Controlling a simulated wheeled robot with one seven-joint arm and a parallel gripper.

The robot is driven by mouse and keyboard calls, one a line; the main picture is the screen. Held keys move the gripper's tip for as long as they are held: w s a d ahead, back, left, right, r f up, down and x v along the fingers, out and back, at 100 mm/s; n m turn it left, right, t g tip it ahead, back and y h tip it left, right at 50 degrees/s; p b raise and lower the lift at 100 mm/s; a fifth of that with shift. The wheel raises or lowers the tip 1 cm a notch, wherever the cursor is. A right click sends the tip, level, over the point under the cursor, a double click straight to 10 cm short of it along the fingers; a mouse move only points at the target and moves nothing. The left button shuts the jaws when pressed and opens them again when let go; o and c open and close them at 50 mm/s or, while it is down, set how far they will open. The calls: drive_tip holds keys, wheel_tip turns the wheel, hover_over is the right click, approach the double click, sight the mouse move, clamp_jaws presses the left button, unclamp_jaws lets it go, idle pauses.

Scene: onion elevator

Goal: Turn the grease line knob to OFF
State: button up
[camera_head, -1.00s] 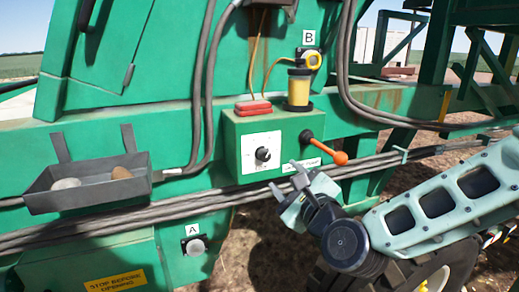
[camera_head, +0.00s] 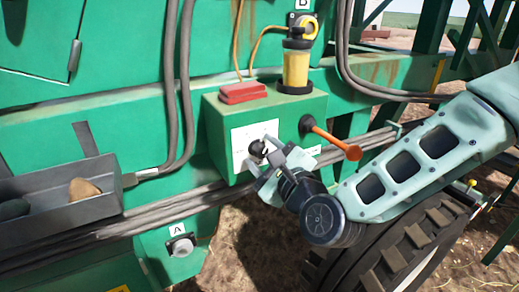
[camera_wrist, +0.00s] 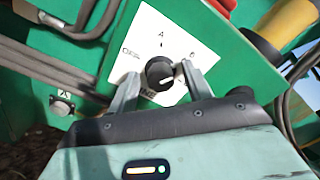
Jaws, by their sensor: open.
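The grease line knob (camera_wrist: 160,73) is a round black dial on a white label plate (camera_wrist: 181,33) on the green box. The knob's pale mark points to the right, away from OFF. My gripper (camera_wrist: 158,85) is open, with one finger on each side of the knob; I cannot tell if either touches it. In the head view the knob (camera_head: 257,149) shows just beyond my fingertips (camera_head: 262,160).
An orange-ended lever (camera_head: 335,142) sticks out right of the knob. A red block (camera_head: 243,93) and a yellow cylinder (camera_head: 296,66) sit on the green box (camera_head: 215,120). Cables (camera_head: 150,212) run below. A grey tray (camera_head: 60,212) with stones is at the left.

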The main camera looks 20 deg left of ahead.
drive_tip(key=shift+c, duration=0.3)
drive_tip(key=c, duration=0.9)
